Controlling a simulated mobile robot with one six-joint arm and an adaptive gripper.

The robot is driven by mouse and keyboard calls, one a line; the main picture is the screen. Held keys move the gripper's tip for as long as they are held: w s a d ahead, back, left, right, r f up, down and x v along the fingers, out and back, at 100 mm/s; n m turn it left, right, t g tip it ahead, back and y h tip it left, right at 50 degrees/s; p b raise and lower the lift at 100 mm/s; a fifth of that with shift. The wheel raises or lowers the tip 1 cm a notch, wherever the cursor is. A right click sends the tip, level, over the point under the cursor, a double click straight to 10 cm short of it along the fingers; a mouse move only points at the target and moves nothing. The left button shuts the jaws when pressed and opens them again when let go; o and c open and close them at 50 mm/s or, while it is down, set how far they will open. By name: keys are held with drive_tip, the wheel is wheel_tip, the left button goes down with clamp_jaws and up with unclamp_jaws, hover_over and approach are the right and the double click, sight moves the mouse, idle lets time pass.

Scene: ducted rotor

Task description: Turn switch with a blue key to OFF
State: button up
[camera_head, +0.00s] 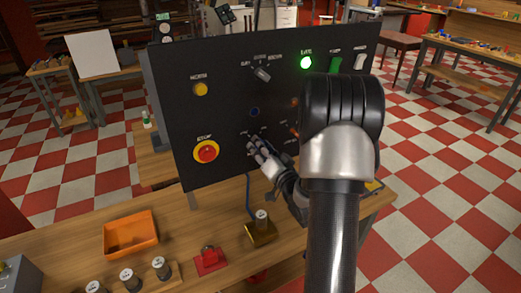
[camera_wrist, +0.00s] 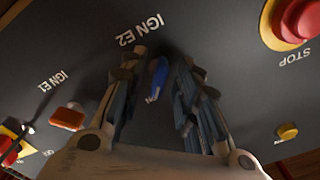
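A blue key (camera_wrist: 157,78) stands in the switch labelled IGN E2 on the dark control panel (camera_head: 220,125), seen upside down in the wrist view. My gripper (camera_wrist: 160,68) has one finger on each side of the blue key, with visible gaps to both, so it looks open around the key and not closed on it. The key's position against the OFF mark cannot be read.
A red STOP button (camera_head: 206,151) is left of my gripper on the panel. An orange key (camera_wrist: 68,117) at IGN E1 is close by. A green lamp (camera_head: 306,63) glows.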

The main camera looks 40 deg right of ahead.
drive_tip(key=shift+c, duration=0.4)
clamp_jaws()
drive_tip(key=shift+n, duration=0.3)
drive_tip(key=shift+d+n, duration=0.15)
drive_tip(key=shift+n, duration=7.55)
